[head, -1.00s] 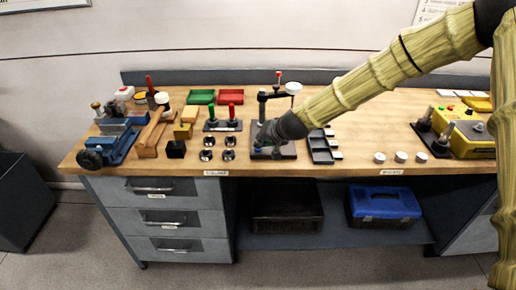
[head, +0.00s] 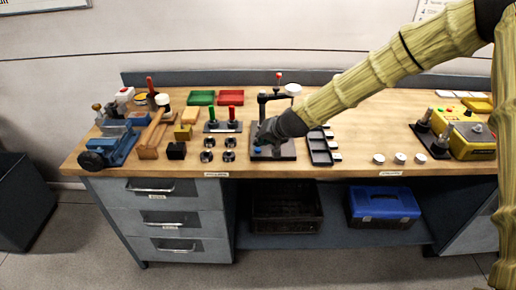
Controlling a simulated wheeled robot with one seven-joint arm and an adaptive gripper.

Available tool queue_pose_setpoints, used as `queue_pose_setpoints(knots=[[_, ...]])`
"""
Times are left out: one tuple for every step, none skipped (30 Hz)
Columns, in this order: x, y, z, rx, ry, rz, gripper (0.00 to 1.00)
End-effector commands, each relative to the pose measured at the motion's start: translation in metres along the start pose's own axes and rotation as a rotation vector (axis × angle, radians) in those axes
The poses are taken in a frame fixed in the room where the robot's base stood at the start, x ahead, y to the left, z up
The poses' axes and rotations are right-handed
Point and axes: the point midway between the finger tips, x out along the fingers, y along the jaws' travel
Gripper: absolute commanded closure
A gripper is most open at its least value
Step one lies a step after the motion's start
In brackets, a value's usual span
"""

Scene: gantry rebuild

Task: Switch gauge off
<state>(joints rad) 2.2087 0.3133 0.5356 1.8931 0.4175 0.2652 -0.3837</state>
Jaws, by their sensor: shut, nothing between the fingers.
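The gauge stand (head: 287,153) is a dark flat base near the front middle of the bench. Its post and a horizontal arm (head: 268,97) rise behind my gripper, with a white round piece and a red-tipped part at the top. A small blue spot (head: 257,150) shows on the base, just below my fingers. My gripper (head: 262,141) is shut and empty. It points down and left over the base, close above the blue spot; I cannot tell whether it touches anything. It hides part of the base and post.
A black compartment tray (head: 320,158) stands close right of the gauge. A blue vise (head: 110,145) is far left, a yellow box (head: 472,142) far right. Bench between tray and box is mostly clear.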

Motion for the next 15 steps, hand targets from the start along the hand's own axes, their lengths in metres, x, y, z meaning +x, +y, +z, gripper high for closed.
queue_pose_setpoints(knots=[[-0.005,-0.004,-0.004,-0.001,0.0,0.0,1.0],[-0.006,-0.005,-0.005,-0.001,0.0,0.0,1.0],[-0.009,-0.007,-0.006,-0.001,0.0,0.0,1.0],[-0.01,-0.008,-0.007,-0.001,0.0,0.0,1.0],[-0.012,-0.009,-0.009,-0.001,0.0,0.0,1.0],[-0.014,-0.01,-0.01,-0.001,0.0,0.0,1.0],[-0.015,-0.011,-0.011,-0.001,0.0,0.0,1.0],[-0.017,-0.013,-0.012,-0.001,0.0,0.0,1.0],[-0.019,-0.014,-0.014,-0.002,0.0,0.0,1.0],[-0.021,-0.015,-0.015,-0.002,0.0,0.0,1.0],[-0.022,-0.017,-0.016,-0.002,0.0,0.0,1.0],[-0.024,-0.018,-0.018,-0.002,0.0,0.0,1.0],[-0.026,-0.019,-0.019,-0.002,0.0,0.0,1.0],[-0.028,-0.02,-0.02,-0.002,0.0,0.0,1.0],[-0.03,-0.022,-0.021,-0.001,0.0,0.0,1.0]])
